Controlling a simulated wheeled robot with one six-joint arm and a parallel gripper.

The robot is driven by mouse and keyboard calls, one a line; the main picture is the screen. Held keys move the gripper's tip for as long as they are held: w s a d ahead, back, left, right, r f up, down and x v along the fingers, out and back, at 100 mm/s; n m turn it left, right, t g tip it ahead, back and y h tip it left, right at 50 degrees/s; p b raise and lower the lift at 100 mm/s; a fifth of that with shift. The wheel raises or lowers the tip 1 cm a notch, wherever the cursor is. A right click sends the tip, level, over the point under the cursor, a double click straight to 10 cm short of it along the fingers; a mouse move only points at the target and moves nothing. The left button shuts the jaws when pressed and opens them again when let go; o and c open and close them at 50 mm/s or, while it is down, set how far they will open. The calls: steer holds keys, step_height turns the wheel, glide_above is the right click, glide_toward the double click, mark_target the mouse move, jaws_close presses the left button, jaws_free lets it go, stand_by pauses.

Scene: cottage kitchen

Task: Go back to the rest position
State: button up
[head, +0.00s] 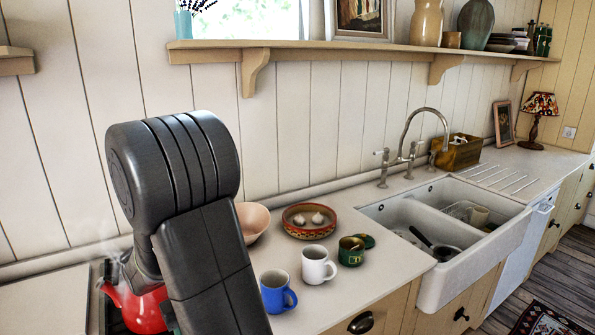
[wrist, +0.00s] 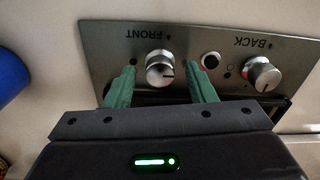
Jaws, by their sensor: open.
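My gripper (wrist: 159,80) is open in the wrist view, its two green fingers spread with nothing held between them. The round silver knob (wrist: 160,69) marked FRONT shows between and just beyond the fingertips. I cannot tell whether the fingers touch it. A second silver knob (wrist: 262,74), marked BACK, is to the right on the same metal panel (wrist: 228,38). In the head view my dark arm reaches down at the left and hides most of the gripper and the panel.
A steaming red kettle (head: 138,309) stands on the stove beside my arm. A blue mug (head: 276,293), white mug (head: 318,265), green mug (head: 351,252), pink bowl (head: 252,222) and patterned garlic bowl (head: 309,232) crowd the counter to the right. A shelf (head: 350,48) runs above; the sink (head: 448,276) is farther right.

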steer(key=n+p, duration=0.1)
steer(key=n, duration=0.2)
steer(key=shift+n, duration=0.4)
steer(key=shift+r+n, duration=0.25)
steer(key=shift+n, duration=0.15)
steer(key=s+d+r, duration=0.1)
steer(key=d+r, duration=0.2)
steer(key=r, duration=0.9)
steer(key=shift+d+r+m+b, duration=0.35)
steer(key=shift+m+b, duration=0.05)
steer(key=shift+b, duration=0.05)
steer(key=shift+d+r, duration=0.1)
